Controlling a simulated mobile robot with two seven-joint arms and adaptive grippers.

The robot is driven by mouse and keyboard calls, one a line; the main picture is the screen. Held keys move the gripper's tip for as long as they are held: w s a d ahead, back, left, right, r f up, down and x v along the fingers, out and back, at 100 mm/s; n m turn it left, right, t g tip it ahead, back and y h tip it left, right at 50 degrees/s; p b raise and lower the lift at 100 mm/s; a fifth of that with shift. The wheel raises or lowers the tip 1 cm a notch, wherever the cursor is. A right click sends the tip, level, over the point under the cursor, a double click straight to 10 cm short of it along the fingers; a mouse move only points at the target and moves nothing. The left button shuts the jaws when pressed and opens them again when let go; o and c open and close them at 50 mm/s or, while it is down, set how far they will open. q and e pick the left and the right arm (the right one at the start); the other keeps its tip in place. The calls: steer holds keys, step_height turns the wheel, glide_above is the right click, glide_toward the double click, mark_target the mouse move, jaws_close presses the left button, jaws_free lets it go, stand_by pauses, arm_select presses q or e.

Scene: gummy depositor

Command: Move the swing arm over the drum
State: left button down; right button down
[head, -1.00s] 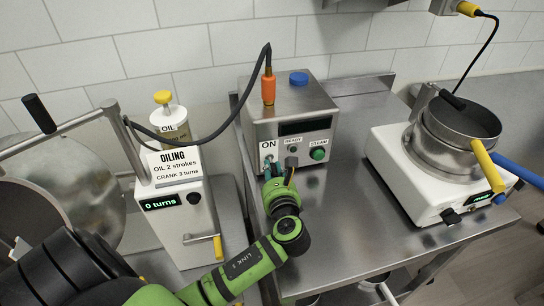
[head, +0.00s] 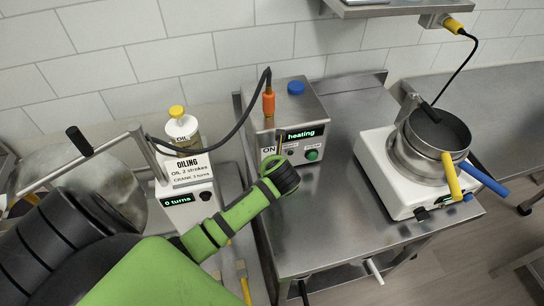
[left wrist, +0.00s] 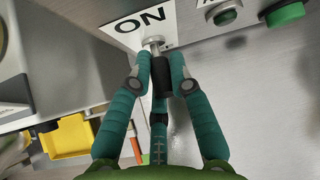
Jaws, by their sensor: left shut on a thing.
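The swing arm (head: 105,149) is a grey metal bar with a black knob, joined to a post beside the oiling unit. It reaches left across the picture, past the metal drum (head: 125,165); the view does not settle how it stands over it. My own arm hides much of the drum. My left gripper (left wrist: 161,62) is shut on the small metal switch lever (left wrist: 152,42) under the ON label of the steam box (head: 317,112). My right gripper is in neither view.
The oiling unit (head: 187,176) reads "0 turns" and has an oil bottle (head: 182,130) on top. A black hose (head: 235,128) runs to the steam box, whose display reads "heating". A pot (head: 440,132) stands on a white cooker at right. The bench between is clear.

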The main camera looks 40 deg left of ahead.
arm_select(q)
steer(key=shift+d+g+h, duration=0.2)
steer(key=shift+g+h, duration=0.1)
steer(key=shift+h, duration=0.1)
steer(key=c, duration=1.2)
jaws_free()
steer(key=shift+w+r, duration=0.1)
steer(key=v, duration=1.2)
